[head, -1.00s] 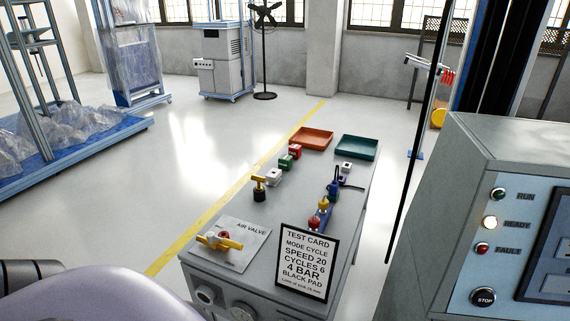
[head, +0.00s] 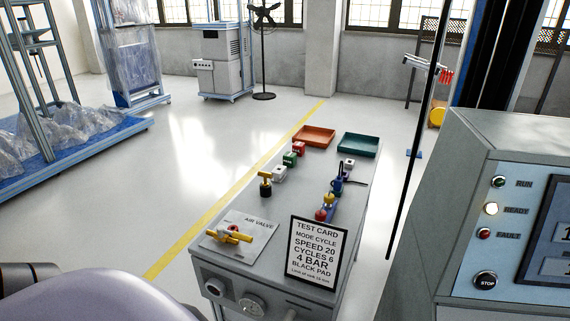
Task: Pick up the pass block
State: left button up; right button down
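Any lettering on the blocks is too small to read, so I cannot tell for sure which is the pass block. Neither of my grippers is in view.
An orange tray (head: 314,136) and a teal tray (head: 358,145) lie at the cart's far end. A black-and-brass piece (head: 265,187), a yellow-handled air valve (head: 232,236) and a test card (head: 317,247) stand nearer. A control cabinet (head: 487,150) stands at right.

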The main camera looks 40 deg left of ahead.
aim_at(290, 159)
jog(key=k+j+u, duration=0.1)
jog(key=k+u, duration=0.45)
jog(key=u, duration=2.45)
jog(key=i+u, duration=0.3)
jog(key=i+l+u, duration=0.15)
jog(key=u, duration=0.2)
jog(key=i+l+z, duration=0.1)
jog(key=i, duration=0.5)
jog(key=i+l+z, duration=0.1)
jog(key=i, duration=0.45)
jog(key=i+l+z, duration=0.1)
jog(key=i+z, duration=0.3)
jog(key=i+j+z, duration=0.1)
jog(key=i+z, duration=0.35)
jog(key=i+l+z, duration=0.1)
jog(key=i+z, duration=0.7)
jog(key=z, duration=0.2)
jog(key=i+z, duration=0.35)
jog(key=i, duration=0.15)
jog(key=i+z, duration=0.3)
jog(key=i, duration=0.2)
